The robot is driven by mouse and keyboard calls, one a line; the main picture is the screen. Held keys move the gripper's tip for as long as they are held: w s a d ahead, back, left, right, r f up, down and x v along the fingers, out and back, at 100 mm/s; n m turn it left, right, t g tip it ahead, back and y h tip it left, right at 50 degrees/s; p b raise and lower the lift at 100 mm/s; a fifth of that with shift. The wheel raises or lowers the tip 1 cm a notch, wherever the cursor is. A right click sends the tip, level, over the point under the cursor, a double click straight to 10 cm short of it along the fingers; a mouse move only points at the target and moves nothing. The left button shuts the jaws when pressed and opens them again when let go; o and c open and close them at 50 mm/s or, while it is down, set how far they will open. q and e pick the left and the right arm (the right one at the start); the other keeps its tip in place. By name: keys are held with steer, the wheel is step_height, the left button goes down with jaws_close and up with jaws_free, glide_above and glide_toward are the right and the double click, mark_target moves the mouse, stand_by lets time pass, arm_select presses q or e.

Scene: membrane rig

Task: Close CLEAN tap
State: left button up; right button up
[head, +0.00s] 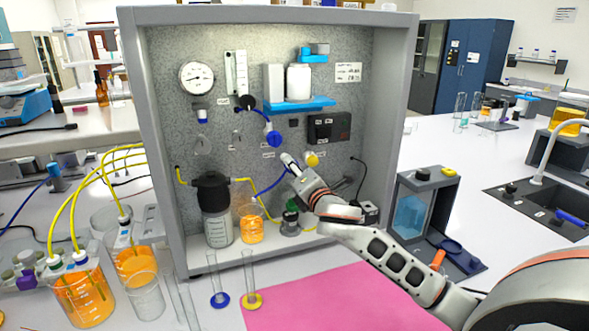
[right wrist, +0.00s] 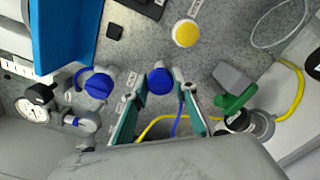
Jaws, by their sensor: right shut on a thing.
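Several taps sit on the speckled panel; I cannot read for certain which label says CLEAN. In the right wrist view a blue tap knob (right wrist: 160,82) with a blue hose below it lies between the fingertips of my right gripper (right wrist: 157,78), which is shut on it. In the head view my right gripper (head: 289,160) is at the panel and hides this knob. Another blue tap (head: 273,139) is just above it, also in the right wrist view (right wrist: 97,85). My left gripper is not in view.
A blue shelf (head: 299,104) with a white bottle is above the taps. A capped bottle (head: 218,228), an orange-filled beaker (head: 250,229) and a green-handled valve (right wrist: 235,95) stand below. Two cylinders and a pink mat (head: 340,299) are in front of the rig.

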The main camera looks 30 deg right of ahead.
steer(key=m, duration=0.5)
steer(key=shift+m, duration=0.4)
stand_by(0.3)
steer(key=o, duration=1.1)
steer(key=shift+s, duration=0.1)
steer(key=v, duration=1.1)
steer(key=shift+s, duration=0.4)
steer(key=shift+f, duration=0.15)
